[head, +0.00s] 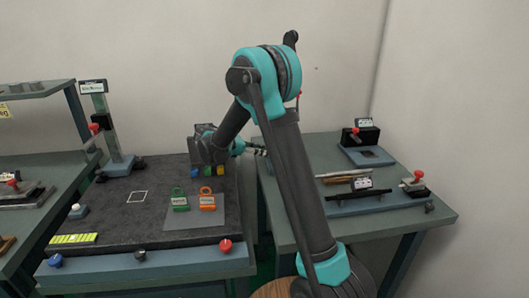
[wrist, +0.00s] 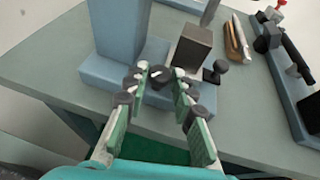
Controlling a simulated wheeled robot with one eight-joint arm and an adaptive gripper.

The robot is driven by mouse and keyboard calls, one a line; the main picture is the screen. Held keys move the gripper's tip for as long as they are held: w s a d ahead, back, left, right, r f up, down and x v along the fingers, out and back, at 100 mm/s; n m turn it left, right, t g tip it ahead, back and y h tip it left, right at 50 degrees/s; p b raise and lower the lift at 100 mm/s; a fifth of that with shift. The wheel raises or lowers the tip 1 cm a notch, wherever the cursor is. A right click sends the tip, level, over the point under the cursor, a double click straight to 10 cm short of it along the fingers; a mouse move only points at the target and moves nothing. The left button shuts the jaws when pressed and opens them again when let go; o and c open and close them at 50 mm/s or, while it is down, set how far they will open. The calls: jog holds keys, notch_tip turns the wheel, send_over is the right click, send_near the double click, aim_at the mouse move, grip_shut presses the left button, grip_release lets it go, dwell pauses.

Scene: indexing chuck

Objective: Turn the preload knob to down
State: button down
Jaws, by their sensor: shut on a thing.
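A dark round knob (wrist: 159,76) with a pale mark sits on the front of a blue-grey fixture (wrist: 113,50) in the wrist view. I take it to be the preload knob; no label on it can be read. My gripper (wrist: 160,72) has its two green-padded fingers on either side of the knob, tips closed on it. In the head view my gripper (head: 257,150) reaches over the left edge of the right-hand table, and the knob is hidden behind my arm.
On the right-hand table (head: 420,215), a brown-grey block (wrist: 194,46) and a black knob (wrist: 215,72) stand right of the fixture. Wooden-handled tools (wrist: 237,40) and a dark bar on a blue base (wrist: 289,95) lie farther right. The left bench (head: 165,195) holds coloured tags.

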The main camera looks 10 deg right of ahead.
dwell(0.3)
jog(key=c, duration=1.6)
grip_release()
jog(key=v, duration=1.2)
jog(key=shift+o, duration=0.5)
